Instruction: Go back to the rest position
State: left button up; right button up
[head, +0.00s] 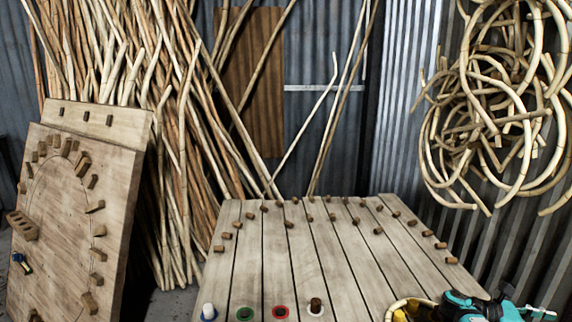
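Neither of my grippers shows in the head view, and no part of my arms can be made out. The slatted wooden work table (340,262) stands in front of me. Short wooden pegs (289,224) stand on it in a curved band along its far part and right side.
A pegged board (65,235) leans at the left. Rattan poles (150,130) lean against the corrugated wall behind. Bent rattan loops (495,110) hang at the upper right. A teal and black tool (470,307) sits at the bottom right, partly cut off. The table's middle is clear.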

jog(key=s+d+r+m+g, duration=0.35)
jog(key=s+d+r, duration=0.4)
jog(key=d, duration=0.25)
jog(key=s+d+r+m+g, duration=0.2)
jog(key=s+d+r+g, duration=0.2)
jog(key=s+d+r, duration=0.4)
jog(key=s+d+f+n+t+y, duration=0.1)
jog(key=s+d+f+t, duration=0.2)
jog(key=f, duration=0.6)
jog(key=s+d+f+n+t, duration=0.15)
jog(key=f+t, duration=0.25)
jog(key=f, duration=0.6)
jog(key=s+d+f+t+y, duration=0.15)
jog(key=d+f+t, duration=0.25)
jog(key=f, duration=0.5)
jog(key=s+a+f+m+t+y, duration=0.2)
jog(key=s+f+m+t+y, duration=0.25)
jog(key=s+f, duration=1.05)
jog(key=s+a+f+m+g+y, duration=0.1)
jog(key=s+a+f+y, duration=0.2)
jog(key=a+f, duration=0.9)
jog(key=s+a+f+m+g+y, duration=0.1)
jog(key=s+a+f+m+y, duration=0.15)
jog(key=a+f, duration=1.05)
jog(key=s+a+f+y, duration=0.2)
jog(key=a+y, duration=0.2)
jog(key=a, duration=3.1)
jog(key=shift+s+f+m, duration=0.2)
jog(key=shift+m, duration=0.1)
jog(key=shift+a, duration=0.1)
